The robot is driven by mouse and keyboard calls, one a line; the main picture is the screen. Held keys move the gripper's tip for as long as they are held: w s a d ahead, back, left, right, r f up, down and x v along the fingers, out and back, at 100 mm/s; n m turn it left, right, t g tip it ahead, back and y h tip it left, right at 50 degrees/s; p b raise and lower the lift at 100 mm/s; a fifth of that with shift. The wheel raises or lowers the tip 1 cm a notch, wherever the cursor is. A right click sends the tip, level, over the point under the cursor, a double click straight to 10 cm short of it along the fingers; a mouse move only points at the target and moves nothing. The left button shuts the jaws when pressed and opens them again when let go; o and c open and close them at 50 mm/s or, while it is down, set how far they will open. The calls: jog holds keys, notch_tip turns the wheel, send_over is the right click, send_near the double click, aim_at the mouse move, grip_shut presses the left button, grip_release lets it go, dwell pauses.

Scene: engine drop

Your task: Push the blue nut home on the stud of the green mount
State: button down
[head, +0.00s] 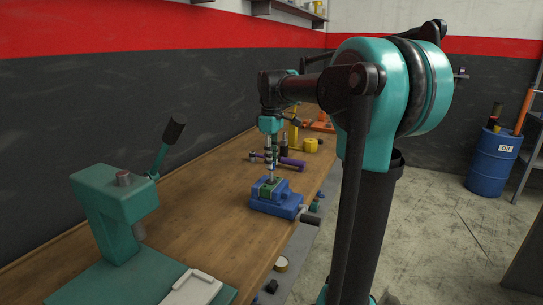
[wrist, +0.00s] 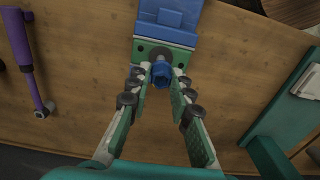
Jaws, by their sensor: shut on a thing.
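The blue nut (wrist: 161,77) sits between the fingertips of my gripper (wrist: 158,72) in the wrist view, and the gripper is shut on it. The green mount (wrist: 145,48) is just beyond the nut, held in a blue vise (wrist: 170,32). A round grey part shows right behind the nut; I cannot tell if it is the stud or a washer. In the head view my gripper (head: 271,160) points down just above the green mount (head: 266,188) in the vise (head: 287,204). The nut is too small there to make out, and its contact with the stud is not clear.
The wooden bench (head: 205,225) carries a teal press (head: 112,205) at the near left. A purple-handled tool (head: 290,162) lies behind the vise, and it shows at the left in the wrist view (wrist: 22,45). A yellow item (head: 311,145) stands farther back.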

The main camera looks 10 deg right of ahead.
jog(key=shift+f, duration=0.35)
jog(key=shift+f, duration=0.35)
jog(key=shift+f, duration=0.35)
jog(key=shift+f, duration=0.35)
jog(key=shift+f, duration=0.3)
jog(key=shift+f, duration=0.35)
jog(key=shift+f, duration=0.3)
jog(key=c, duration=1.3)
grip_release()
